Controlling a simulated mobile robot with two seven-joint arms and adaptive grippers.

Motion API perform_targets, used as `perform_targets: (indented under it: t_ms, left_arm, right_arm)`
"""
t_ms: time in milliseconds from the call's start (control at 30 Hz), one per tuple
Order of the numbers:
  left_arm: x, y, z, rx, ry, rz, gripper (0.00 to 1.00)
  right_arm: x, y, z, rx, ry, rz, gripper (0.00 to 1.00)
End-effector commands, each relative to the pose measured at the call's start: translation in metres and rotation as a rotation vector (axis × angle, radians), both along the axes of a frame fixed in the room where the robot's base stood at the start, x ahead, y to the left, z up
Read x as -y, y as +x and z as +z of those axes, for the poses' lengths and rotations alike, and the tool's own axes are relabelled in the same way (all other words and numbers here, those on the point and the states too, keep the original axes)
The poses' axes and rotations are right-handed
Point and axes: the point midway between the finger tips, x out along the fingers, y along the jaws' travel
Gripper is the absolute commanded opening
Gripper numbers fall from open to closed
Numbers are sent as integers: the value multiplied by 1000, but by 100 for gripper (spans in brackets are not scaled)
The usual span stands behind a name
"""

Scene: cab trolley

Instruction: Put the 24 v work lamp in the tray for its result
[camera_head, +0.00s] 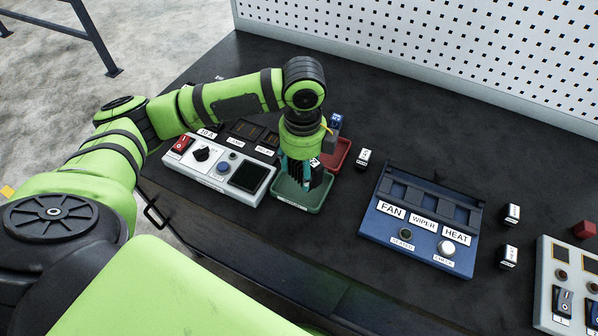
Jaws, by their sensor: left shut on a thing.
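My left gripper (303,183) points straight down over the green tray (318,203), its dark fingers low inside the rim. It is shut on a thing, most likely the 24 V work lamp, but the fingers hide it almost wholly. I cannot tell whether the held thing touches the tray floor. The red tray (344,153) stands right behind the green one, partly covered by my wrist. The grey test box (207,178), with a red switch, a black knob, a blue button and a dark screen, is just left of the green tray. My right gripper is not in view.
A grey and blue block (336,122) shows by the red tray. A small white-labelled part (363,157) stands to its right. The blue FAN/WIPER/HEAT panel (375,222) is further right, then two small switches (511,214) and a white panel (545,290). Bare bench lies behind.

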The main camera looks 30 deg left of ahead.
Motion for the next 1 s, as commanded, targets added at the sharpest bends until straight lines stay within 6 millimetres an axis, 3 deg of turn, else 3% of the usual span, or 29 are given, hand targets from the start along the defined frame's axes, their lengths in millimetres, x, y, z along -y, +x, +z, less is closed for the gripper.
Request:
perform_targets:
  t_ms: [133,500,867,900,933,1000]
  left_arm:
    - [-12,6,-7,2,0,1,14]
    - [-12,6,-47,2,-1,-2,14]
    - [-12,6,-51,3,0,-2,14]
    - [-12,6,-51,1,1,-2,74]
    - [-12,6,-51,1,1,-2,86]
    - [-12,6,-51,1,1,-2,86]
  right_arm:
    - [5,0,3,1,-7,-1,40]
    - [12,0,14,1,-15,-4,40]
    - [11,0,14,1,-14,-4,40]
    - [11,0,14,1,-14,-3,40]
    - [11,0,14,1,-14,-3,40]
    - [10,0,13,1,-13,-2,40]
